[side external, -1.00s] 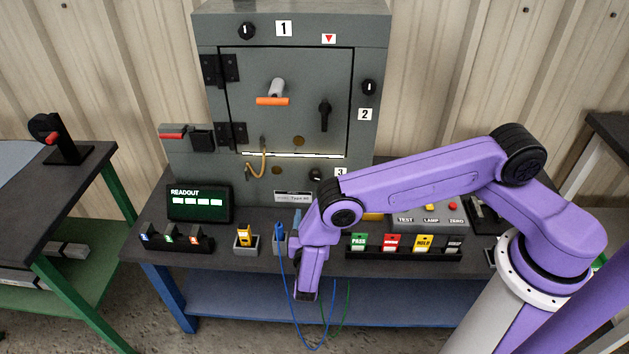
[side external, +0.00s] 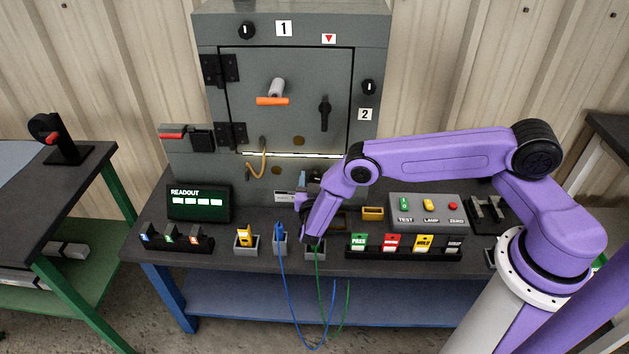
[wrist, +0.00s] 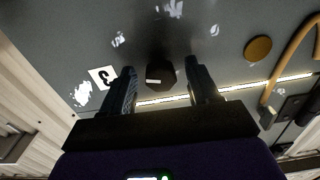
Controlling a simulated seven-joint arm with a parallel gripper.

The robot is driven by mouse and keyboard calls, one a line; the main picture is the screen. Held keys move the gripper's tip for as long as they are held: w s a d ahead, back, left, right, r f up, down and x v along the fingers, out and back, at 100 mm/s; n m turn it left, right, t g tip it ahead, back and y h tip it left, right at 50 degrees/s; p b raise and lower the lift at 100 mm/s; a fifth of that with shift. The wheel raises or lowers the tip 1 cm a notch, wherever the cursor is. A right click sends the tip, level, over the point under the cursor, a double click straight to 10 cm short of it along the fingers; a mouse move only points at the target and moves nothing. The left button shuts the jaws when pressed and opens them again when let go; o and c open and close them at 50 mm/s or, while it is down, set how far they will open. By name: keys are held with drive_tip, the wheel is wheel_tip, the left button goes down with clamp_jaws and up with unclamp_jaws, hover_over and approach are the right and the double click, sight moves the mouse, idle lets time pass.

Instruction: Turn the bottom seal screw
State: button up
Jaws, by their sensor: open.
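The bottom seal screw (wrist: 160,74) is a dark round knob with a pale slot mark, low on the grey enclosure (side external: 210,100), beside the label 3 (wrist: 103,76). In the wrist view my gripper (wrist: 160,66) is open, with one finger on each side of the screw and a visible gap to each. In the side view my gripper (side external: 308,184) is at the enclosure's lower front, and my arm hides the label 3 and most of the screw. I cannot tell how far the fingertips reach along the screw.
Screw 1 (side external: 246,30) and screw 2 (side external: 369,87) sit higher on the enclosure. A tan looped cable (side external: 256,168) hangs left of my gripper. The readout (side external: 199,203), a button box (side external: 429,212) and tag racks stand on the bench. A blue plug (side external: 279,232) stands in its holder below.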

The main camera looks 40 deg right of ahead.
drive_tip(key=c, duration=1)
drive_tip(key=shift+c, duration=0.2)
drive_tip(key=shift+m, duration=0.3)
drive_tip(key=m, duration=0.6)
drive_tip(key=shift+a, duration=0.1)
drive_tip(key=m, duration=0.4)
drive_tip(key=shift+w, duration=0.1)
drive_tip(key=shift+a+m, duration=0.1)
drive_tip(key=shift+m, duration=1.7)
